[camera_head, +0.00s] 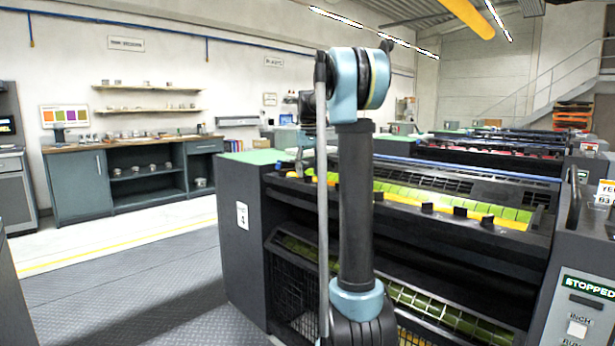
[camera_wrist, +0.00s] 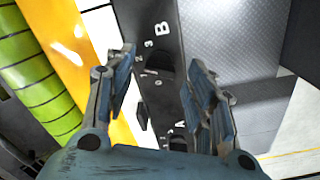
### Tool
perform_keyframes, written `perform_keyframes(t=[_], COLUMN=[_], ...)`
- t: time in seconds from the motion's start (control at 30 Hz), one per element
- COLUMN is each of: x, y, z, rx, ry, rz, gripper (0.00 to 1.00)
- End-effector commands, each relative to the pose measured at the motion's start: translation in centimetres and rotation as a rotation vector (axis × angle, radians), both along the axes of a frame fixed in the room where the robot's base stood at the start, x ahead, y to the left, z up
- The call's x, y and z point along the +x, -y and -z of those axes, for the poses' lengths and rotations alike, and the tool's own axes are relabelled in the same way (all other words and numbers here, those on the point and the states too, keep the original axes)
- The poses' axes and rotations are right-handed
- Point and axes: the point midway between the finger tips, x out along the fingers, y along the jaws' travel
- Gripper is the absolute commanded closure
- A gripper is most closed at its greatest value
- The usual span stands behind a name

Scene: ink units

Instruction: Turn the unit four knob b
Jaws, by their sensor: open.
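In the wrist view, my gripper (camera_wrist: 163,88) is open, with one finger on each side of a dark panel. The panel bears a white letter B and, lower down, a white letter A. A dark knob (camera_wrist: 170,66) sits just below the letter B, in the gap between the fingers. The fingers appear apart from it; the exact distance is hard to tell. A second dark knob (camera_wrist: 178,144) lies below the letter A, partly near the right finger. In the head view, unit four (camera_head: 240,235) carries a sign with a 4; my arm covers part of it and the knobs cannot be made out.
A yellow strip (camera_wrist: 75,45) and a green roller (camera_wrist: 35,80) lie left of the panel. Grey floor (camera_wrist: 235,40) shows at right. In the head view, a control box (camera_head: 580,300) reading STOPPED stands at right. Open floor (camera_head: 130,285) lies left of the unit.

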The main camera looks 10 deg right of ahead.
Motion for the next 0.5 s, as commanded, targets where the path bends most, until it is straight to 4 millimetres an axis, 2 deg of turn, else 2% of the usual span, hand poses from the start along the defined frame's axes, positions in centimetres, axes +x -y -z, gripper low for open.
perform_keyframes(t=[0.2, 0.5], x=[0.0, 0.0], y=[0.0, 0.0], z=[1.4, 1.6], rx=[0.000, 0.000], ry=[0.000, 0.000], rz=[0.000, 0.000], gripper=[0.50, 0.50])
